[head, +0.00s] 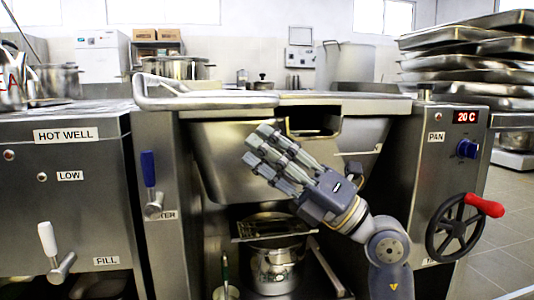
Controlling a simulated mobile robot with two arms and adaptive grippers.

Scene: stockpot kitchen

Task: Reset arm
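My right gripper (264,153) reaches up and to the left from the lower right of the head view. It is in front of the tilting pan (228,150), the steel vessel in the middle. Its grey fingers are stretched out straight and apart, and nothing shows between them. Its wrist and forearm hide part of the space below the pan. My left gripper is not in view.
A hand wheel with red handle (484,205) is right of my arm, below a blue knob (467,148). A steel pot (274,272) stands under the pan. The hot well cabinet (85,195) with levers is left. Stacked trays (465,75) are at upper right.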

